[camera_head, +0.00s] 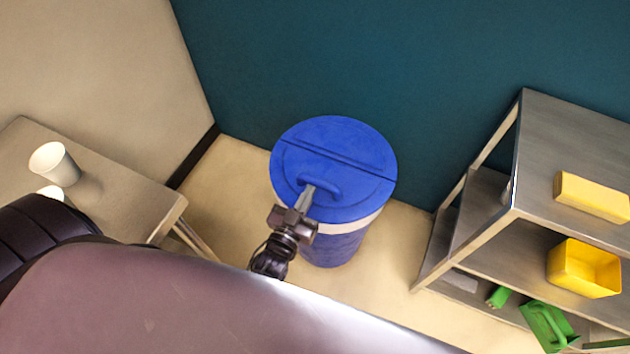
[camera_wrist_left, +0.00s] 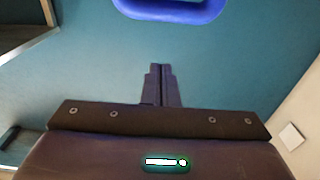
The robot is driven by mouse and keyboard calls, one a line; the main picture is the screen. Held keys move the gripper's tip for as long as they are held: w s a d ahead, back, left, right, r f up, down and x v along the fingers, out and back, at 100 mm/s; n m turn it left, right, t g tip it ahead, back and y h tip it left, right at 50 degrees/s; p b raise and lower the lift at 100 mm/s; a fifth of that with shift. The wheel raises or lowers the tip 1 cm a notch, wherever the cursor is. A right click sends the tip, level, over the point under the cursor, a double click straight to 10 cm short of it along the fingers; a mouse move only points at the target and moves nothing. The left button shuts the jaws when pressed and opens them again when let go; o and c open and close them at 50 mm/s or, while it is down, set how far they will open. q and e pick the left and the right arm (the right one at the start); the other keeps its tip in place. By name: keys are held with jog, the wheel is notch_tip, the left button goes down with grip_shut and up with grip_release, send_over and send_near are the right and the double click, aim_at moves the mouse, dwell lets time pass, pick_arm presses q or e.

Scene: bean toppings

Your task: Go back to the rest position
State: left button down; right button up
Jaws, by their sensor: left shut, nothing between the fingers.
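My left gripper (camera_head: 305,199) is in the middle of the head view, over the front part of the blue barrel's lid (camera_head: 335,150). Its fingers are shut with nothing between them, and they also show closed together in the left wrist view (camera_wrist_left: 161,72). The fingertips are close to the lid's blue handle (camera_head: 322,187); whether they touch it cannot be told from the head view. In the wrist view a curved blue part (camera_wrist_left: 170,10) lies ahead of the fingertips, apart from them. The lid looks closed. My right gripper is not in view.
A table (camera_head: 130,190) with white cups (camera_head: 55,163) stands at the left. A metal shelf (camera_head: 560,130) at the right holds a yellow block (camera_head: 592,197), a yellow bin (camera_head: 583,268) and a green container (camera_head: 548,325). The teal wall (camera_head: 400,60) is behind the barrel. Floor is free between barrel and shelf.

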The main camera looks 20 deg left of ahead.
pick_arm(q)
jog(key=s+a+f+g, duration=0.1)
jog(key=s+f+g, duration=0.25)
jog(key=f, duration=0.35)
jog(key=s+a+f+m+g, duration=0.15)
jog(key=s+f, duration=0.25)
jog(key=f, duration=0.4)
jog(key=s+f+g, duration=0.3)
jog(key=s+f, duration=0.1)
jog(key=f, duration=0.3)
jog(key=s+a+f+g+p, duration=0.1)
jog(key=s+f+g, duration=0.3)
jog(key=s, duration=0.6)
jog(key=s+a+f+g, duration=0.1)
jog(key=s+f+g, duration=0.4)
jog(key=s+f, duration=0.4)
jog(key=shift+s+a+f+y+p, duration=0.2)
jog(key=shift+s+a+y+p, duration=0.15)
jog(key=shift+s, duration=0.5)
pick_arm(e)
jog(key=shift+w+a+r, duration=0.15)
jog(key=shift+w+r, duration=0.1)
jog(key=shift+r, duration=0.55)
